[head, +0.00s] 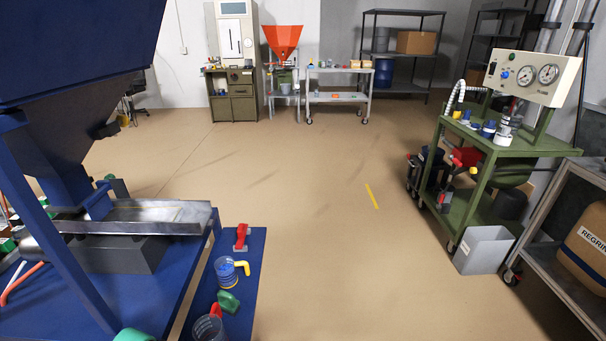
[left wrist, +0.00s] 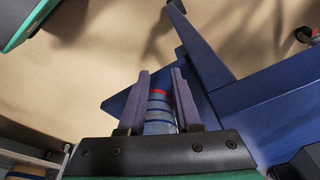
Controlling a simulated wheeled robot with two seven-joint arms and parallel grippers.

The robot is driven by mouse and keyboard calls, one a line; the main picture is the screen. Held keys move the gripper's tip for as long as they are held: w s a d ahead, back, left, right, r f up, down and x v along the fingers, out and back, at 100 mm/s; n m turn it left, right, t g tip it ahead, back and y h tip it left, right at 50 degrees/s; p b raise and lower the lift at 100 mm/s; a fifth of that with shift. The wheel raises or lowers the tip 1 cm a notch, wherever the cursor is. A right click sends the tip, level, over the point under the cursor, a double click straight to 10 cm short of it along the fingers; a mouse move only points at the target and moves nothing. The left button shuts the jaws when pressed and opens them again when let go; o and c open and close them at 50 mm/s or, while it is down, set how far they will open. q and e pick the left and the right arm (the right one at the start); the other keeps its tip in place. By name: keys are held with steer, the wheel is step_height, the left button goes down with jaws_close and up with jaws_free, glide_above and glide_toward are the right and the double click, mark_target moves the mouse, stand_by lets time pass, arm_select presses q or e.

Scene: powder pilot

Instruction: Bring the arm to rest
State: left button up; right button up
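In the left wrist view the two dark fingers of my left gripper (left wrist: 159,72) stand apart. A blue-grey banded cylinder (left wrist: 160,115) with a red part at its far end shows between them. I cannot tell whether the fingers touch it; its near end is hidden by the gripper's palm. Neither gripper is clear in the head view, and my right gripper is in no view.
A blue stand with a hopper (head: 70,110) and metal tray (head: 130,228) fills the left. Its side shelf (head: 251,262) holds a yellow-handled jug (head: 226,272) and a red-handled jug (head: 208,328). A green cart (head: 545,145) stands right; the middle floor is clear.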

arm_select(q)
steer(key=s+a+f+n+p, duration=0.1)
steer(key=s+f+n+p, duration=0.1)
steer(key=s+f, duration=0.55)
steer(key=s+d+f+p, duration=0.1)
steer(key=s+d+f, duration=0.2)
steer(key=s, duration=0.4)
steer(key=s+d+f+g, duration=0.1)
steer(key=s+d+f, duration=0.2)
steer(key=s, duration=0.4)
steer(key=s+d+f+p, duration=0.1)
steer(key=s+f, duration=0.3)
steer(key=s, duration=0.4)
steer(key=shift+d+n+p, duration=0.3)
steer(key=shift+d+p, duration=0.05)
steer(key=shift+d, duration=0.55)
steer(key=shift+f, duration=0.1)
